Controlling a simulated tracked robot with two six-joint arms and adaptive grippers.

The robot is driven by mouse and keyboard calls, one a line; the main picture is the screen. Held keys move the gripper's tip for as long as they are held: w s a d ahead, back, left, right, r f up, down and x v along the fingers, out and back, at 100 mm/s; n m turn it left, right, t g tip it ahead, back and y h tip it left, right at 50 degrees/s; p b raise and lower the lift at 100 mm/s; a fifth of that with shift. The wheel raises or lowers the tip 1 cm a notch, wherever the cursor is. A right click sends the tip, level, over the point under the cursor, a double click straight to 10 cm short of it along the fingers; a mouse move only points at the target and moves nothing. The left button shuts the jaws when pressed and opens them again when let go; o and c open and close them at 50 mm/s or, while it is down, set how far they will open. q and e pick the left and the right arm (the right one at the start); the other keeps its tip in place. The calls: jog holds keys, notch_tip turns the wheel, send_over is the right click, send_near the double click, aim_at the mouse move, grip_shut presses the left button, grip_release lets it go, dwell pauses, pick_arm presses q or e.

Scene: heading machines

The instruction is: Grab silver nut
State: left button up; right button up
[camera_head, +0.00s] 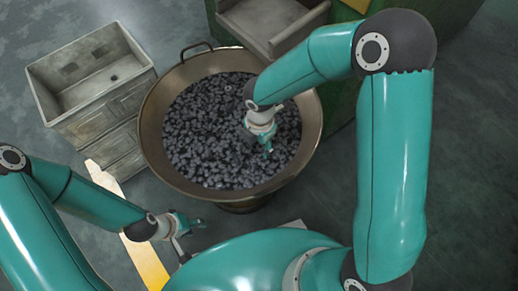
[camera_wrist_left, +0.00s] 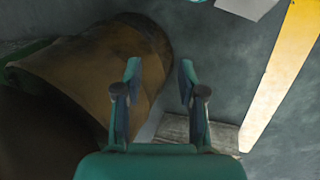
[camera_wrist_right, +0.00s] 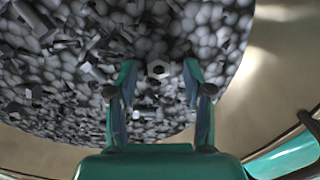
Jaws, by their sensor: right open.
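A silver nut (camera_wrist_right: 158,69) with a dark hole lies on the pile of grey nuts and bolts (camera_wrist_right: 60,70) in the right wrist view. It sits just beyond and between the fingertips of my right gripper (camera_wrist_right: 160,78), which is open and empty. In the head view the right gripper (camera_head: 266,146) reaches down over the pile (camera_head: 205,130) inside a large round brown bowl (camera_head: 153,130). The single nut is too small to tell there. My left gripper (camera_wrist_left: 160,72) is open and empty, outside the bowl; it also shows in the head view (camera_head: 198,223).
A grey crate (camera_head: 55,110) stands left of the bowl on another crate. A grey tray (camera_head: 262,42) on a green body is behind the bowl. A yellow floor stripe (camera_head: 146,262) runs near my left gripper. The bowl's inner wall (camera_wrist_right: 250,100) is close to my right gripper.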

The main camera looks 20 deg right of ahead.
jog(key=shift+f, duration=0.1)
grip_shut()
dwell(0.4)
